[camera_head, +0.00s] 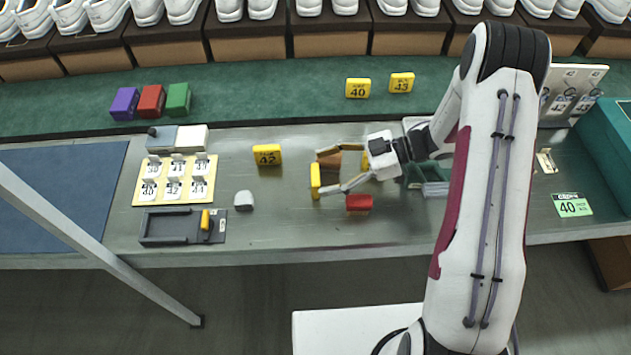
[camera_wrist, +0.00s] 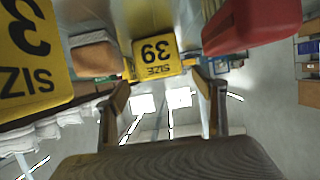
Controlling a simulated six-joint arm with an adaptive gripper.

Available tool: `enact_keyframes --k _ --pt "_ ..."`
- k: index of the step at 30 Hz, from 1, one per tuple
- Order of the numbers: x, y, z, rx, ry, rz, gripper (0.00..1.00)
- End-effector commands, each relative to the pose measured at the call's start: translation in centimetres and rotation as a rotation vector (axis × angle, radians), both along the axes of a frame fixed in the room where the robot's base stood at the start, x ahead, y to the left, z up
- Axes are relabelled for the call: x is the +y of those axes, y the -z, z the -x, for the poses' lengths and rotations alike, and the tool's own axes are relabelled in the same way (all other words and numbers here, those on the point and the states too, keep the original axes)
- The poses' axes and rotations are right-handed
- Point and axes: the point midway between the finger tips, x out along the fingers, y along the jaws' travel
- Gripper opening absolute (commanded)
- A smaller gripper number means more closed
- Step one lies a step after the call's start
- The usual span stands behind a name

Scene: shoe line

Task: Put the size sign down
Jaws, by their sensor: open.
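A yellow size sign 39 stands edge-on at the left end of my gripper's reach in the head view (camera_head: 315,181). In the wrist view the sign (camera_wrist: 157,56) appears upside down, just beyond and between the fingertips. My gripper (camera_head: 323,170) points left, low over the table, with its fingers spread apart. In the wrist view there is a visible gap between each fingertip and the sign; my gripper (camera_wrist: 162,88) holds nothing. Another yellow sign with a 3 (camera_wrist: 30,58) is close at the left of the wrist view. Sign 42 (camera_head: 267,155) stands further left on the table.
A brown block (camera_head: 330,162) is by the far finger, and a red block (camera_head: 358,203) is on the near side. A white rounded object (camera_head: 244,200), a dark tray (camera_head: 170,227) and a yellow tag board (camera_head: 146,190) lie left. Signs 40 (camera_head: 358,88) and 43 (camera_head: 401,82) stand behind.

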Motion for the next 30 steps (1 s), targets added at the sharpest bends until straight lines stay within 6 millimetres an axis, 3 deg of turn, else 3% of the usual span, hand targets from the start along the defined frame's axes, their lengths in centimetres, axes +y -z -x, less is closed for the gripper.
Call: enact_keyframes --k 7,23,28,30 --pt "1.9 0.7 0.1 0.001 -0.003 0.000 0.69" --pt "2.0 0.7 0.1 0.000 -0.002 0.000 0.69" --pt "2.0 0.7 0.1 0.000 -0.002 0.000 0.26" --pt "2.0 0.7 0.1 0.000 -0.002 0.000 0.26"
